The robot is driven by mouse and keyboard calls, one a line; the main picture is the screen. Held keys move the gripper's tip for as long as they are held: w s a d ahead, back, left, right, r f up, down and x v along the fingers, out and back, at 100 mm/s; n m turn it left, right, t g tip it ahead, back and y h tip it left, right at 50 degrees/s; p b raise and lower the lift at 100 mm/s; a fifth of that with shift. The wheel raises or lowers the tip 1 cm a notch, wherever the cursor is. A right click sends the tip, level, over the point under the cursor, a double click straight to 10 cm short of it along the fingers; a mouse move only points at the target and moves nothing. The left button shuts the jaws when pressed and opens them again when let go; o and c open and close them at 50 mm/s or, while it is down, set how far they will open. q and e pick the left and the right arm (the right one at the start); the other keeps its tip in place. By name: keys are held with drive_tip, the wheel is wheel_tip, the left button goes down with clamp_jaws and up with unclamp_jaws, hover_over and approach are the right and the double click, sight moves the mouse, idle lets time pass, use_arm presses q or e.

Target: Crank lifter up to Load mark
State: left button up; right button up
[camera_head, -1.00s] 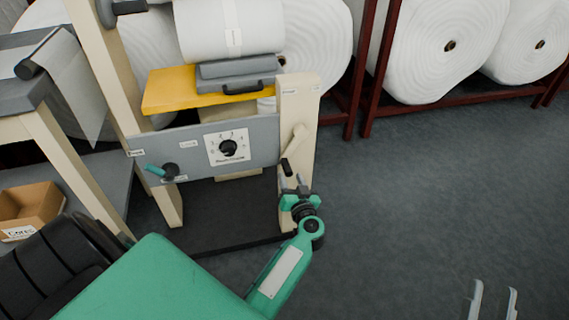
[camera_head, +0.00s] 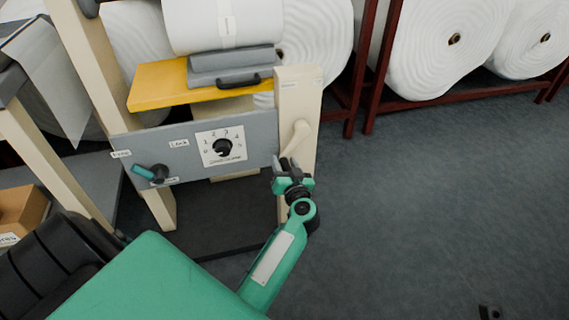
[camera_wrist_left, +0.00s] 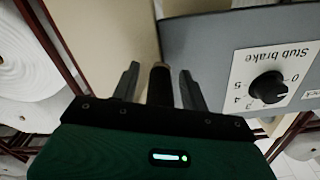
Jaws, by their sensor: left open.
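The lifter is a cream and grey stand with a yellow platform (camera_head: 150,87). Its cream crank arm (camera_head: 297,136) is on the right post (camera_head: 298,95), angled down to the left. The dark crank handle (camera_wrist_left: 160,84) stands between the two fingers of my left gripper (camera_wrist_left: 160,86) in the left wrist view, with the fingers apart on either side. In the head view the left gripper (camera_head: 286,166) is at the crank's lower end and partly hides the handle. Small labels on the right post are too small to read, so I cannot pick out the Load mark.
A grey panel (camera_head: 185,135) carries a stub brake dial (camera_head: 222,147) and a teal-handled lever (camera_head: 150,172). A white roll (camera_head: 215,22) is above the platform. More rolls (camera_head: 440,45) stand in a red rack behind.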

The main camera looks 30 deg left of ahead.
use_arm(q)
clamp_jaws()
drive_tip(key=shift+s+a+r+p, duration=0.1)
drive_tip(key=shift+p, duration=0.4)
idle(0.4)
